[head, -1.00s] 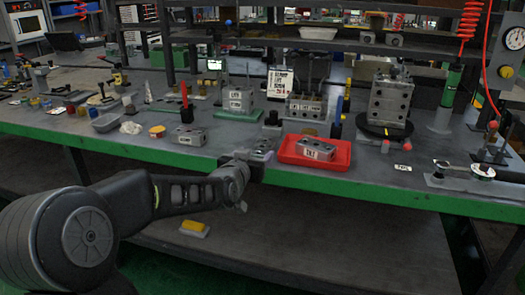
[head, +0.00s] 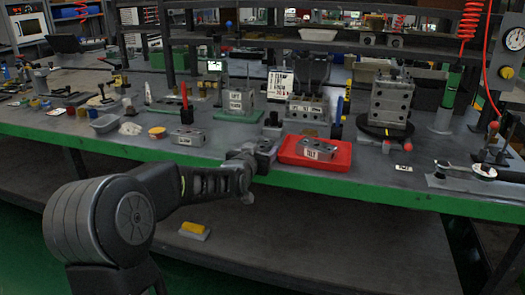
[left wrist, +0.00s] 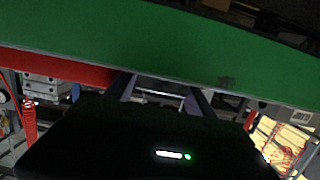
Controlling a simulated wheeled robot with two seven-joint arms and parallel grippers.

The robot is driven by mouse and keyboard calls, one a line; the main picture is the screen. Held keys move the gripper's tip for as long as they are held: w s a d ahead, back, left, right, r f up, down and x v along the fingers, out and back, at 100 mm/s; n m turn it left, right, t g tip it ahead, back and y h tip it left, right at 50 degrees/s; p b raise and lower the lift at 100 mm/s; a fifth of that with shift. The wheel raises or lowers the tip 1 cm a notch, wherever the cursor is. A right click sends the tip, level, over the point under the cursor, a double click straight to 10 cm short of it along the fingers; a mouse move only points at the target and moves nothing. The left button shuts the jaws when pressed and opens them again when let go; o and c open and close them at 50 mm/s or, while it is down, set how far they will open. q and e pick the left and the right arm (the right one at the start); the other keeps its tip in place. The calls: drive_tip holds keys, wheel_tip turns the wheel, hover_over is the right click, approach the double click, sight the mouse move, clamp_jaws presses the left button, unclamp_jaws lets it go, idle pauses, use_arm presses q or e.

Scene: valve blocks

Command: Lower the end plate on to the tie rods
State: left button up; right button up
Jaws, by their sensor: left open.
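My left gripper (head: 264,156) is at the green front edge of the bench, just left of the red tray (head: 342,163). In the left wrist view its two fingers (left wrist: 165,95) are apart with nothing between them, and a green band (left wrist: 180,40) crosses above. A grey block labelled TILT (head: 317,150) lies in the tray. Behind it, a wide grey block (head: 308,109) stands with dark upright shapes at its back. I cannot tell for sure which pieces are the end plate and the tie rods. My right gripper is not in view.
A block labelled SLOW (head: 188,138) and a LIFT block (head: 239,102) stand left of the tray. A tall grey block stack (head: 391,102) stands on a black round base at the right. Wrenches (head: 465,168) lie near the right front edge.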

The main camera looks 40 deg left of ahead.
use_arm(q)
drive_tip(key=shift+c, duration=0.5)
clamp_jaws()
idle(0.3)
